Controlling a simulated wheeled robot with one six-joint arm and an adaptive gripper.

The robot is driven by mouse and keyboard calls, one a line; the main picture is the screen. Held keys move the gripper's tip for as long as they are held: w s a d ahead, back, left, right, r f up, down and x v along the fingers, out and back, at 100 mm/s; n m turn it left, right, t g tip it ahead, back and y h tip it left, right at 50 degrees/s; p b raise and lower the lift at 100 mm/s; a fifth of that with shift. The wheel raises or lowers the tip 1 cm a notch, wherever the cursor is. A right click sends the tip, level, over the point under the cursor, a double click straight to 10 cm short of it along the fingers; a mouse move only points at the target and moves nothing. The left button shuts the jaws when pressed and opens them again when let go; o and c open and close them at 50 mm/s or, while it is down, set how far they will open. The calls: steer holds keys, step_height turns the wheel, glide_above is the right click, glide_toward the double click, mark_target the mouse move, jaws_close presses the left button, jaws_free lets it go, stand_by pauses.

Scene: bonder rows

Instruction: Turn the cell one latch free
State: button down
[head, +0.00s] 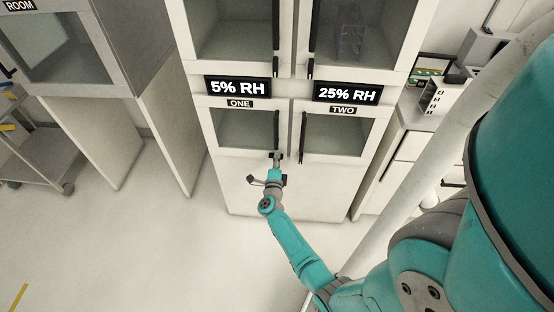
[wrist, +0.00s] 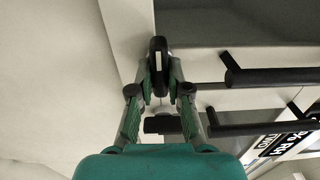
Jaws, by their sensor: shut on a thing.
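Cell one (head: 238,128) is the lower left compartment of the white cabinet, under the ONE label (head: 240,104). Its windowed door looks closed, with a dark vertical handle (head: 276,128) along its right edge. The dark latch (wrist: 158,48) is near the door's lower right corner and has a pale mark on it. My gripper (head: 277,160) reaches up to it from below in the head view. In the wrist view my gripper (wrist: 159,75) is shut on the latch, a finger on each side. The fingers partly hide the latch, and its exact turn is hard to tell.
Cell two (head: 338,134) is just to the right, with its own dark handle (head: 303,132). The humidity displays (head: 238,87) sit above both labels. A cart (head: 40,160) stands at the far left and a bench (head: 410,150) at the right. The floor in front is clear.

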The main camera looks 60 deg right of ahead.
steer(key=c, duration=1.1)
jaws_free()
steer(key=shift+a, duration=0.1)
steer(key=v, duration=1.1)
steer(key=shift+s+a+f, duration=0.1)
steer(key=shift+s+a, duration=0.1)
steer(key=shift+a, duration=0.15)
